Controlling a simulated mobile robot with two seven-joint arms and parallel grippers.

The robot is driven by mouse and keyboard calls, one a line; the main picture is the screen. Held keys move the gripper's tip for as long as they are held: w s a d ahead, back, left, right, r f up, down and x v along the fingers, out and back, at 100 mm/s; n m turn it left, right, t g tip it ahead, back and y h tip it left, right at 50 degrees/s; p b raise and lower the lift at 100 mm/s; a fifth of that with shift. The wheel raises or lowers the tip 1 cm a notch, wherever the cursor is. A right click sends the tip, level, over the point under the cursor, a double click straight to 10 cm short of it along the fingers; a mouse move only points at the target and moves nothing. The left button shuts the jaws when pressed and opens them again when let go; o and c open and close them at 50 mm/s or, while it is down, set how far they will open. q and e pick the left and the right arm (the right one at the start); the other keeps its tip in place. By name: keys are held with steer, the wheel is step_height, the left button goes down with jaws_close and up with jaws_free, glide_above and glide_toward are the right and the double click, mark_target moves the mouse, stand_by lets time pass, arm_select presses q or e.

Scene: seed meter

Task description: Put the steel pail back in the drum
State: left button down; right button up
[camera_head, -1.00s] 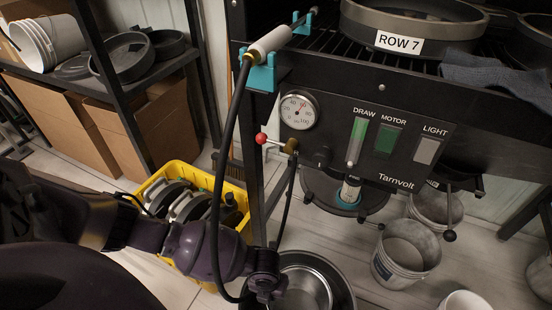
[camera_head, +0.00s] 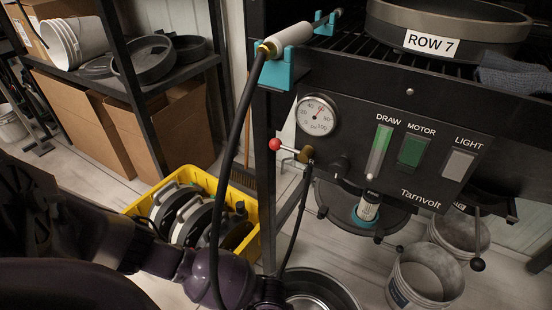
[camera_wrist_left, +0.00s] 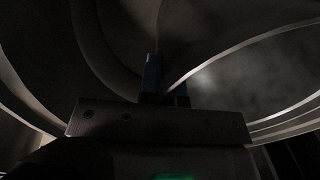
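My left gripper (camera_wrist_left: 167,94) is low at the bottom of the head view, mostly hidden by my own wrist. In the left wrist view its two blue-tipped fingers are close together, with a thin curved metal rim between them. That rim appears to belong to the steel pail (camera_wrist_left: 235,85), whose grey inside fills the right part of that view. In the head view the steel pail (camera_head: 308,302) shows as a shiny round inside at the bottom edge. The darker round wall of the drum (camera_head: 335,278) surrounds it. How deep the pail sits is cut off. My right gripper is out of view.
A black machine panel (camera_head: 385,150) with a gauge stands above and right of the drum. A black hose (camera_head: 236,150) hangs in front of my left arm. A red-knobbed valve (camera_head: 275,144), a yellow crate (camera_head: 249,184) and a whitish bucket (camera_head: 425,278) are close by.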

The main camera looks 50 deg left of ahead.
arm_select(q)
steer(key=shift+f, duration=0.15)
steer(key=c, duration=1.7)
jaws_free()
steer(key=shift+f, duration=0.1)
steer(key=shift+c, duration=0.2)
steer(key=o, duration=0.4)
steer(key=shift+r, duration=0.3)
step_height(320, 180, up, 12)
steer(key=p, duration=0.5)
steer(key=shift+s+a, duration=0.2)
steer(key=shift+a, duration=0.25)
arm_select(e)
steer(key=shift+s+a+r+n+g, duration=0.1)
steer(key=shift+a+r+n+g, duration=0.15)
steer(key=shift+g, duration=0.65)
arm_select(q)
steer(key=shift+f, duration=0.1)
